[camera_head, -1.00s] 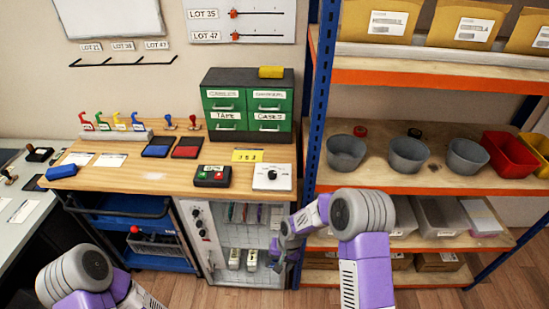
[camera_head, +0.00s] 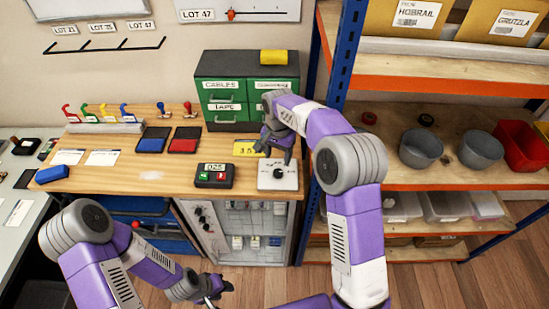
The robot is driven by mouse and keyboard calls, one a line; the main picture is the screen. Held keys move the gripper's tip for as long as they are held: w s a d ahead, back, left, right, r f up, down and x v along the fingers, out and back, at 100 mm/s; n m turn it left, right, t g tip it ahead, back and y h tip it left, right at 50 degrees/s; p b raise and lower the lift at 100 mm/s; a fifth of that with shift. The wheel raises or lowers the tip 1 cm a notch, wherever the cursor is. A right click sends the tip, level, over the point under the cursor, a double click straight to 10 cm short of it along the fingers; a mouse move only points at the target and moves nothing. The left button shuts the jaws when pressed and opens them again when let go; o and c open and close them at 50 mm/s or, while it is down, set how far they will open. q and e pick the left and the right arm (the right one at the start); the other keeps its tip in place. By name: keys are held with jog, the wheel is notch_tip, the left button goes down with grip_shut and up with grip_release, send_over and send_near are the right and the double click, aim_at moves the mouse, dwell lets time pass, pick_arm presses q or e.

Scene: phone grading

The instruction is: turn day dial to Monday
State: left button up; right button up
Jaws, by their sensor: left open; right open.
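A white square plate with a black round dial (camera_head: 278,173) lies at the right front of the wooden bench; its day marks are too small to read. My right gripper (camera_head: 279,155) is open and points down just above and behind the dial, apart from it as far as I can tell. My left gripper (camera_head: 222,291) is open and empty, low in front of the bench, above the floor.
A black box with red and green buttons (camera_head: 214,176) stands left of the dial. A yellow number card (camera_head: 247,148) lies behind it. Green drawers (camera_head: 226,103) stand at the back. A blue shelf post (camera_head: 345,60) rises at the right, with grey bowls (camera_head: 421,149) on the shelf.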

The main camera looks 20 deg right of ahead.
aim_at(278, 172)
jog(key=f, duration=0.7)
jog(key=shift+s, duration=0.35)
jog(key=shift+c, duration=0.4)
jog(key=c, duration=1)
